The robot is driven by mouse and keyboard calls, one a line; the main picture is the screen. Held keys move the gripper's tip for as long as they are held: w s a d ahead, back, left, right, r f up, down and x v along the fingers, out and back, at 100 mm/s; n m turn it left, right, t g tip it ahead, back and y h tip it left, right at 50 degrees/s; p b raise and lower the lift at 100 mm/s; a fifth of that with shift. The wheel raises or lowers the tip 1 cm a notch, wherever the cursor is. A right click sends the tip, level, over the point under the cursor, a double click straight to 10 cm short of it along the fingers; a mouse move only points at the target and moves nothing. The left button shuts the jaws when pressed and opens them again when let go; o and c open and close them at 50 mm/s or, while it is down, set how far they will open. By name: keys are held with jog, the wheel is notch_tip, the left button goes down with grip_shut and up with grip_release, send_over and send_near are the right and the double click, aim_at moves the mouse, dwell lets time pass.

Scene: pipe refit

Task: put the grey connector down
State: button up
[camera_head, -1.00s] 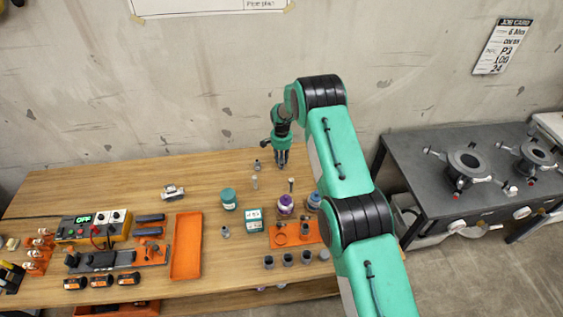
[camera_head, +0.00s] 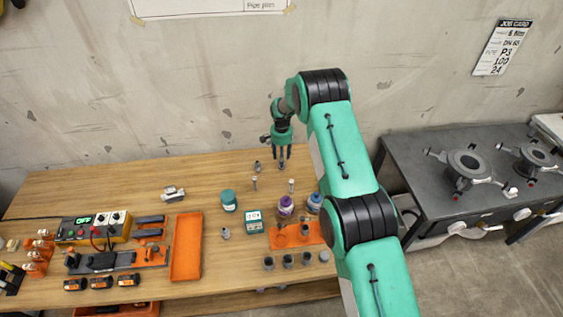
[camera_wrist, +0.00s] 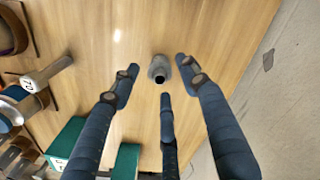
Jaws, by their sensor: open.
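The grey connector (camera_wrist: 160,70) is a short cylinder with a dark hole facing the camera. In the wrist view it rests on the wooden bench, just beyond my fingertips and apart from them. My gripper (camera_head: 282,163) points down over the back of the bench, near the wall. Its fingers are spread and empty, and they also show in the wrist view (camera_wrist: 162,82). In the head view the connector is too small at the fingertips to tell clearly.
A small grey fitting (camera_head: 258,166) lies left of my gripper. Nearer the front are a teal jar (camera_head: 229,200), a teal box (camera_head: 254,222), a purple-topped jar (camera_head: 285,205) and an orange tray (camera_head: 186,247). The bench's back left is mostly clear.

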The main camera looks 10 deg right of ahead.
notch_tip(320, 180, up, 9)
jog(key=shift+f, duration=0.2)
jog(key=shift+r, duration=0.1)
dwell(0.9)
jog(key=s+d+r+n+t, duration=0.1)
jog(key=s+r, duration=0.3)
jog(key=r, duration=0.7)
jog(key=s+d+r+n, duration=0.1)
jog(key=s+r, duration=0.2)
jog(key=r, duration=0.7)
jog(key=s+d+r+n+t, duration=0.1)
jog(key=s+d+r+t, duration=0.1)
jog(key=s+r, duration=1.3)
jog(key=s+d+r+n+t, duration=0.1)
jog(key=s+r, duration=0.4)
jog(key=s, duration=0.4)
jog(key=s+d+r+n, duration=0.1)
jog(key=s+r, duration=0.4)
jog(key=s, duration=0.4)
jog(key=s+d+f+n+t, duration=0.1)
jog(key=s+f+n, duration=0.1)
jog(key=s, duration=1.8)
jog(key=shift+t, duration=0.3)
